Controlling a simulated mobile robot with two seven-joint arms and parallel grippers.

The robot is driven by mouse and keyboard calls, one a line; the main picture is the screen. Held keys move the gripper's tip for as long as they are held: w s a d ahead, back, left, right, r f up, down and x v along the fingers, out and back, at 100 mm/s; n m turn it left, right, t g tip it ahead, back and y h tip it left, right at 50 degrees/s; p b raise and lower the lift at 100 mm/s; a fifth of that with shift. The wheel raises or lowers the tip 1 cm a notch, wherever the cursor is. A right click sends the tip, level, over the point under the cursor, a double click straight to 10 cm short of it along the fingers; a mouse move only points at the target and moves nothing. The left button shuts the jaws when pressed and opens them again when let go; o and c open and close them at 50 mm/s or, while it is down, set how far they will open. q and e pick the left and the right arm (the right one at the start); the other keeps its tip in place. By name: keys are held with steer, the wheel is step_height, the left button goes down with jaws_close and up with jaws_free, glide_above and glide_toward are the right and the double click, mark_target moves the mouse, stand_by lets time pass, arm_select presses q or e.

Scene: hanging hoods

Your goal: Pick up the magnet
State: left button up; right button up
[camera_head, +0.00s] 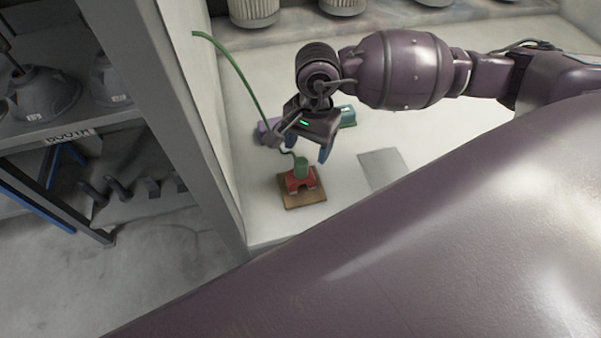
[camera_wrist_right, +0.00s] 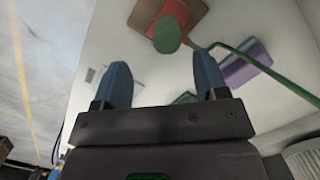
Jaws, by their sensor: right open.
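The magnet (camera_head: 299,183) looks like a red horseshoe-shaped block on a brown wooden board (camera_head: 307,200) on the pale bench. A green cylinder (camera_head: 301,168) sits above the magnet, and a long thin green rod or cord (camera_head: 237,70) runs close to it. My right gripper (camera_head: 303,145) is open and empty, above and just behind the magnet in the head view. In the right wrist view the green cylinder (camera_wrist_right: 167,36) partly covers the red magnet (camera_wrist_right: 176,11), beyond the blue fingertips (camera_wrist_right: 161,70) and apart from them. My left gripper is not in view.
A purple block (camera_head: 266,131) and a teal block (camera_head: 348,116) lie near the gripper. A flat grey plate (camera_head: 383,168) lies right of the board. A grey post (camera_head: 185,120) and a shelf with grey lamp-like hoods (camera_head: 45,93) stand left. Bench around the plate is clear.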

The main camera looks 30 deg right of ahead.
mark_target(302, 161)
steer(key=shift+a+f, duration=0.3)
steer(key=shift+f, duration=0.85)
steer(key=shift+a+f, duration=0.25)
steer(key=shift+f, duration=0.9)
steer(key=shift+a+f, duration=0.3)
steer(key=shift+f, duration=0.85)
steer(key=c, duration=0.8)
